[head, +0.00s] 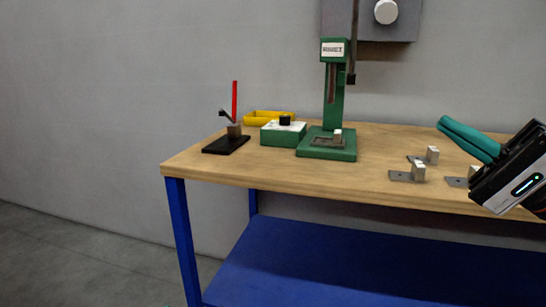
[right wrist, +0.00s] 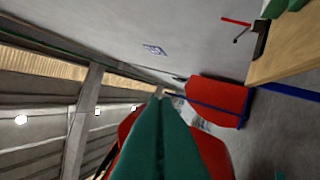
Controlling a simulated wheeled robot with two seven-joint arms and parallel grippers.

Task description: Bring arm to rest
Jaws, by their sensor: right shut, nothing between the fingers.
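My right gripper (head: 442,126) is at the right of the head view, raised above the right part of the workbench (head: 270,168). My left gripper is in neither view.
A green press (head: 336,100) stands on the bench, with a green-white box (head: 284,134), a yellow tray (head: 262,118) and a black clamp with red handle (head: 226,144) to its left. Several grey plates with blocks (head: 400,176) lie near my right gripper.

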